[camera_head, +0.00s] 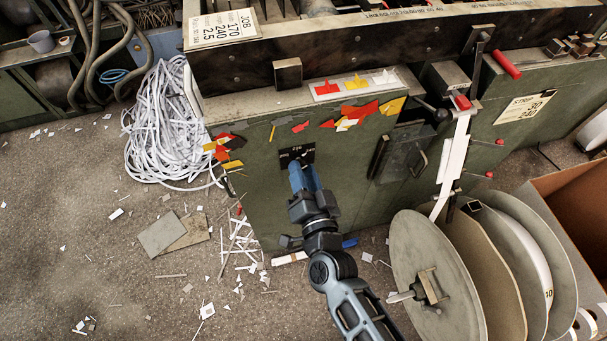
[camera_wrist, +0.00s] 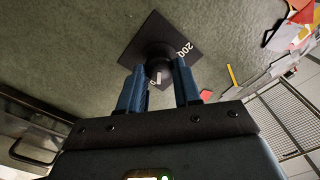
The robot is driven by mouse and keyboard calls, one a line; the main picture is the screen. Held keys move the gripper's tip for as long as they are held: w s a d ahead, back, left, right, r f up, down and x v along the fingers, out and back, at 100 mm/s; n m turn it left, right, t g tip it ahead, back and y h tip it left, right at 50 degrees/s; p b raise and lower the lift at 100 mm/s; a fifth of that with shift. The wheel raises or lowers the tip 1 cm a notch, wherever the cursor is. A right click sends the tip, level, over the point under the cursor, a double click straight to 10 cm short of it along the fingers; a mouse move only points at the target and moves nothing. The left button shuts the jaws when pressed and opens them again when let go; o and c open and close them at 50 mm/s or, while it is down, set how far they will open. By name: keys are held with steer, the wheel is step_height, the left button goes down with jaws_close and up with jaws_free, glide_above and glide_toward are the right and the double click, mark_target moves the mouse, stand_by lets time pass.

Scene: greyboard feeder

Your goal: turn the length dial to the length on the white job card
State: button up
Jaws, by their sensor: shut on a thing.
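The length dial is a dark round knob (camera_wrist: 159,72) on a black square plate (camera_wrist: 140,42) with white figures; "200" reads at its right in the wrist view. In the head view the plate (camera_head: 296,155) shows on the green front of the machine, partly hidden by my gripper. My gripper (camera_head: 304,177) has blue fingers, one on each side of the knob, and is shut on it. A white mark shows on the knob. The white job card (camera_head: 222,29) lies at the top left of the machine and reads "JOB", 170, 240, 2.5.
Red, yellow and white stickers (camera_head: 352,115) cover the panel above the dial. A large reel (camera_head: 436,275) stands at the lower right, and a white strip (camera_head: 455,150) runs down to it. Paper scraps litter the floor. A heap of white strip (camera_head: 165,125) lies at the left.

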steer(key=shift+m, duration=0.6)
steer(key=o, duration=1.1)
steer(key=shift+c, duration=0.2)
steer(key=shift+s, duration=0.1)
steer(key=v, duration=0.7)
steer(key=shift+s+b, duration=0.3)
steer(key=shift+b, duration=0.15)
steer(key=shift+d, duration=0.2)
